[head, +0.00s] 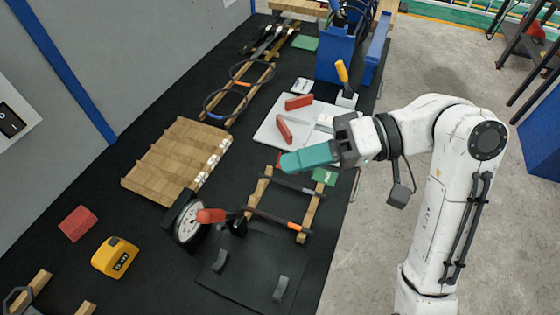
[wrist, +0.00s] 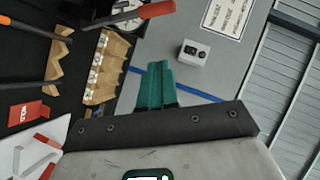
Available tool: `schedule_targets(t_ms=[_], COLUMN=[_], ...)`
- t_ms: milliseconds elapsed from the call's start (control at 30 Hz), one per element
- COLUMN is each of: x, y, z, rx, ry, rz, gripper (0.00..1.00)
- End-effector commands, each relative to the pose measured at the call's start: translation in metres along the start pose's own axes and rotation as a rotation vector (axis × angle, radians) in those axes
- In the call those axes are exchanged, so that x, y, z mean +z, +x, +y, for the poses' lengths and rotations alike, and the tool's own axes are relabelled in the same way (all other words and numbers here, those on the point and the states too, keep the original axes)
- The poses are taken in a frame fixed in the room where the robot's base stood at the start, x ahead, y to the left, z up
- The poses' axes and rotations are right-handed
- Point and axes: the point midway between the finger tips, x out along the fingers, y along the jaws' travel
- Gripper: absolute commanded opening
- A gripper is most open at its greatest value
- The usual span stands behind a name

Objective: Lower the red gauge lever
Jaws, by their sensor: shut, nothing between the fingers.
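The red gauge lever (head: 211,216) sticks out to the right beside the round white dial gauge (head: 188,222) in its black housing. In the wrist view the red lever (wrist: 157,9) is at the top edge, with a dark shaft, and part of the dial (wrist: 127,5) shows behind it. How high the lever stands is hard to tell. My gripper (head: 284,162) has teal fingers, shut and empty. It is up and to the right of the lever in the head view, apart from it. In the wrist view the closed fingertips (wrist: 158,65) are below the lever.
A wooden slatted rack (head: 165,165) lies left of my gripper. A wooden frame with rods (head: 282,212) is below it. A white board with red blocks (head: 265,130) lies behind. A yellow meter (head: 114,257) and red block (head: 78,223) are at left.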

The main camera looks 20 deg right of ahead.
Motion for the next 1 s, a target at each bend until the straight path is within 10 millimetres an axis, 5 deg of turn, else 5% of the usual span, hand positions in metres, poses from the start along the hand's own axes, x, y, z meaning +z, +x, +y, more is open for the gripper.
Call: schedule_targets(t_ms=[400, 633, 1000], x=[0.001, 0.023, 0.029], y=[0.082, 0.102, 0.108], z=[-0.001, 0.000, 0.000], rx=[0.000, 0.001, 0.001], ry=[0.001, 0.002, -0.001], rz=[-0.005, -0.001, 0.001], gripper=[0.00, 0.00, 0.00])
